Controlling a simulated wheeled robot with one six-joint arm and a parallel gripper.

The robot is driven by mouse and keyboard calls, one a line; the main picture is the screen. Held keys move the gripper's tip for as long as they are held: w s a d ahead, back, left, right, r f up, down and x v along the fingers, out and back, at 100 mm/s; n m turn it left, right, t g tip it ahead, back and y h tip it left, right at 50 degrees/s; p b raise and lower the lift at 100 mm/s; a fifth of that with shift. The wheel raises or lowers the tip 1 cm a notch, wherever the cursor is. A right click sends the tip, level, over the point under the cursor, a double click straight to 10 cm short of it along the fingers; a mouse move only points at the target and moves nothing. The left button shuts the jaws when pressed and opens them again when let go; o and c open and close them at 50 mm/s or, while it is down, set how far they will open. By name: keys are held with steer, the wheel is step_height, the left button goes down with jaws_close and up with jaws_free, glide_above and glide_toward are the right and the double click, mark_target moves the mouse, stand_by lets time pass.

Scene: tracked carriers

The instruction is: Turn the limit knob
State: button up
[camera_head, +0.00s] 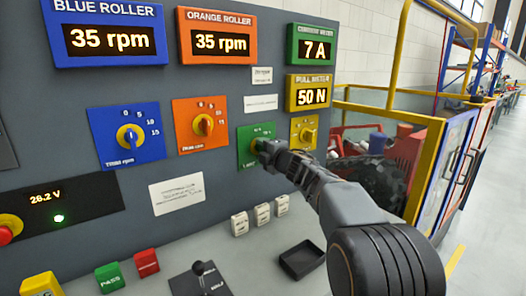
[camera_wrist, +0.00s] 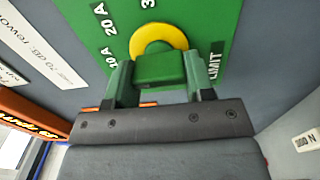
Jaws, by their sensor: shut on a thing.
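The limit knob (camera_wrist: 160,68) is a green grip on a yellow ring, on a green plate (camera_wrist: 225,30) marked 10 A, 20 A and LIMIT; a third mark starting with 3 is partly hidden. In the head view the green plate (camera_head: 244,157) sits on the grey panel between the orange and yellow dial plates. My gripper (camera_head: 262,147) reaches it from the right and hides most of the knob there. In the wrist view my gripper (camera_wrist: 163,75) is shut on the knob, one finger on each side.
The orange (camera_head: 204,126), yellow (camera_head: 308,134) and blue (camera_head: 130,137) dials share the panel. Displays above include a green meter (camera_head: 312,45) reading 7 A and a pull meter (camera_head: 314,93) reading 50 N. A black tray (camera_head: 301,260) and several white blocks lie on the ledge below.

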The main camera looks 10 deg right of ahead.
steer(key=o, duration=0.9)
steer(key=shift+s, duration=0.1)
steer(key=v, duration=1.3)
steer(key=shift+s+d, duration=0.1)
steer(key=shift+s, duration=0.2)
